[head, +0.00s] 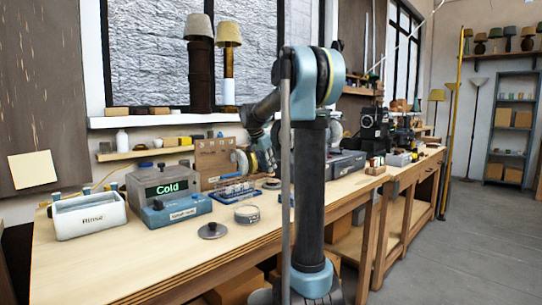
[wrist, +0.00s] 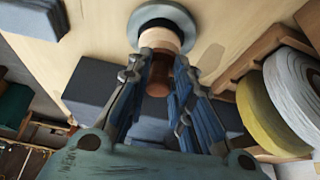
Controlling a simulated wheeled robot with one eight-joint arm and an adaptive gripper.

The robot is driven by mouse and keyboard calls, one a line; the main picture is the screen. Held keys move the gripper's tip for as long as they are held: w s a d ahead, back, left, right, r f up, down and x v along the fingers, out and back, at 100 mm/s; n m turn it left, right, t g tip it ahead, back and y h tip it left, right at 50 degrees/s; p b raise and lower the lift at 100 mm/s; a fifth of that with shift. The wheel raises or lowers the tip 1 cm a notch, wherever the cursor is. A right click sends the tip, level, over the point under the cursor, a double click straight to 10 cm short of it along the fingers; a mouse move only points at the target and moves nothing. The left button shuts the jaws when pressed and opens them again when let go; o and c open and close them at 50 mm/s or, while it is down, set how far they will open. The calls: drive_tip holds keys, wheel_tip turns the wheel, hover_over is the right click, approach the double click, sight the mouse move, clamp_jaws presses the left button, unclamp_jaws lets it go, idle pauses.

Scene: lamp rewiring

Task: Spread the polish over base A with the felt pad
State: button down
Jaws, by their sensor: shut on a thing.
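In the wrist view my gripper (wrist: 160,85) is shut on a brown handle (wrist: 159,72) with a pale collar (wrist: 160,38), which I take for the felt pad. Its far end is over a round grey-blue disc (wrist: 180,14), possibly a lamp base; I cannot tell whether they touch. No polish can be made out. No label marks base A.
A white tray (head: 88,216), a grey box marked Cold (head: 168,184) and a blue box (head: 176,210) stand at the bench's left. White (wrist: 295,85) and yellow (wrist: 262,120) wheels are close right of my gripper. The front bench edge (head: 190,277) is clear.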

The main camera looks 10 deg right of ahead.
drive_tip(key=shift+d+r, duration=0.15)
drive_tip(key=shift+r, duration=2.5)
drive_tip(key=s+d+r, duration=0.3)
drive_tip(key=s+r, duration=0.2)
drive_tip(key=shift+d, duration=0.15)
